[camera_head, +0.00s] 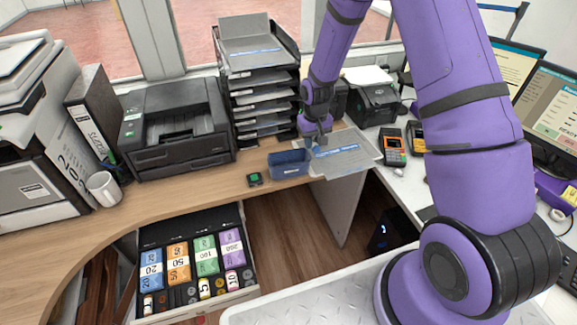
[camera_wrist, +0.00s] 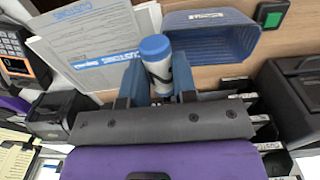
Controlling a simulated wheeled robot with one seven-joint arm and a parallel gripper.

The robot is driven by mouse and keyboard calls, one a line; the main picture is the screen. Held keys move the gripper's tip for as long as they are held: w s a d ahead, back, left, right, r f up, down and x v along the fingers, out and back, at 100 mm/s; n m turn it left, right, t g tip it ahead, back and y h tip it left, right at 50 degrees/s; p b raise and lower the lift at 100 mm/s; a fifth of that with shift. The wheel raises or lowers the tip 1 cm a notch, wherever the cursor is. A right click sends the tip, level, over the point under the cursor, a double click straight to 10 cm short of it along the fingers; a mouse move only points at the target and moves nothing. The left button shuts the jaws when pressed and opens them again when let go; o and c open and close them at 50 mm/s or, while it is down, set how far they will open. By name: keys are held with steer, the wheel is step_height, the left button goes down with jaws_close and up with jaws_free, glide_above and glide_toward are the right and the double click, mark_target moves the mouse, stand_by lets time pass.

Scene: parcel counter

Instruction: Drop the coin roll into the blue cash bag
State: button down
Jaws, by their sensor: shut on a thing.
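The coin roll (camera_wrist: 157,62) is a white cylinder with a blue cap in the wrist view. My gripper (camera_wrist: 160,80) is shut on it, with one finger on each side. The blue cash bag (camera_head: 289,164) stands open on the counter in the head view. It also shows in the wrist view (camera_wrist: 213,40), just right of the coin roll, its rim facing me. In the head view my gripper (camera_head: 317,143) is above and right of the bag, over printed papers. The roll is too small to make out clearly there.
Papers (camera_head: 347,160) lie right of the bag, and card terminals (camera_head: 393,148) stand farther right. A stacked tray rack (camera_head: 262,95) stands behind. An open cash drawer (camera_head: 197,262) is below the counter.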

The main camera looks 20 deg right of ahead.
steer(key=w+a+r, duration=0.4)
steer(key=a, duration=0.1)
steer(key=shift+w+d+f, duration=0.1)
steer(key=shift+f, duration=2.7)
steer(key=c, duration=0.8)
jaws_free()
step_height(320, 180, up, 11)
steer(key=shift+f, duration=0.1)
